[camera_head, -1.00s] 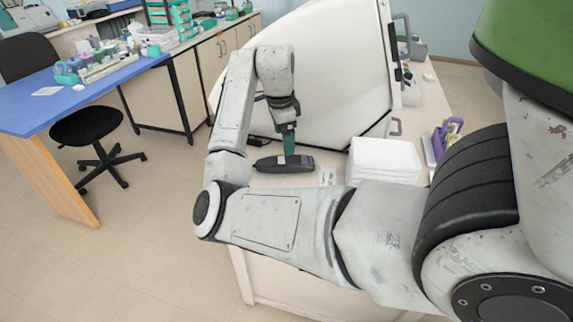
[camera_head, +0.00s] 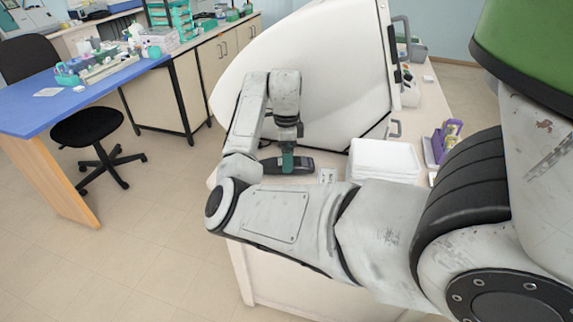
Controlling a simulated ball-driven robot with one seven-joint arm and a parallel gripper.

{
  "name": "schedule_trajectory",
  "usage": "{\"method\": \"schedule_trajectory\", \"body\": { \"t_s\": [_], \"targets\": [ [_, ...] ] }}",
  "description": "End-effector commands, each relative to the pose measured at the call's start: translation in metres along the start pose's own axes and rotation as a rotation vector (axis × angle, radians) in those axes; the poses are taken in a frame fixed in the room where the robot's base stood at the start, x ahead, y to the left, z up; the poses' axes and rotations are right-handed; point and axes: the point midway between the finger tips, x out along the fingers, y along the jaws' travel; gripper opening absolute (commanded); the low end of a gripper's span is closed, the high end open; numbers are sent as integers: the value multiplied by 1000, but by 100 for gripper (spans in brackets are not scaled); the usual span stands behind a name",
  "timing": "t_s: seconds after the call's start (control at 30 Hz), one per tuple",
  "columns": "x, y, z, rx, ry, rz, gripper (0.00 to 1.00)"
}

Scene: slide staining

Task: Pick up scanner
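The scanner (camera_head: 302,166) is a dark, elongated handheld device lying on the light bench top, in front of the large white cabinet. My gripper (camera_head: 287,168), green and dark, points down over the scanner's middle. Its fingertips are at the scanner's height and overlap it in the picture. The gap between the fingers is too small to make out, so I cannot tell whether they grip the scanner or only stand around it. The left part of the scanner is partly hidden by my arm.
A white stack (camera_head: 385,158) lies right of the scanner, with small pale labels (camera_head: 327,176) between them. A purple holder (camera_head: 434,148) stands farther right. The white cabinet (camera_head: 325,75) rises close behind. A blue table (camera_head: 70,95) and black stool (camera_head: 87,127) are at left.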

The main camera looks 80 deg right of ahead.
Motion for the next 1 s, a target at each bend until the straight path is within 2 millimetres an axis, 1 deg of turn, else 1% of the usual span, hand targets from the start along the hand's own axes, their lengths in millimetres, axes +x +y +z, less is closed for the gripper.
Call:
{"method": "schedule_trajectory", "body": {
  "t_s": [0.1,0.2,0.47,1.0],
  "targets": [
    [15,0,0,0,2,2,90],
    [23,0,0,0,0,1,90],
    [26,-1,0,1,-1,-1,90],
    [26,-1,0,1,0,-1,39]
  ]
}}
